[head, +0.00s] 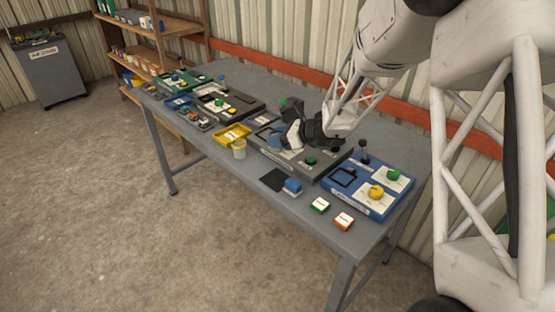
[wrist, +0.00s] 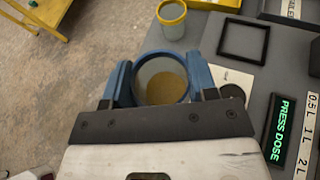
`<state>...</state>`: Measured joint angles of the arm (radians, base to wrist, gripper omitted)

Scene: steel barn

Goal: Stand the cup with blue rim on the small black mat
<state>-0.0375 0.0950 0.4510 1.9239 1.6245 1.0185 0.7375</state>
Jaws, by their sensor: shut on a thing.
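My gripper (wrist: 163,80) is shut on the cup with blue rim (wrist: 161,80), seen from above in the wrist view between the two blue fingers. Yellowish-brown material shows inside the cup. In the head view my gripper (head: 276,139) is over the grey dosing device, and the cup is hard to tell apart from the blue fingers. The small black mat (head: 272,179) lies flat at the table's front edge, nearer the camera than the gripper, with nothing standing on it. It does not show in the wrist view.
A yellow-rimmed cup (head: 239,149) stands near a yellow tray (head: 232,134). A blue-and-white block (head: 292,186) sits right beside the mat. The grey device (head: 312,164) has a "PRESS DOSE" display (wrist: 280,125). A blue device (head: 367,186) stands to its right.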

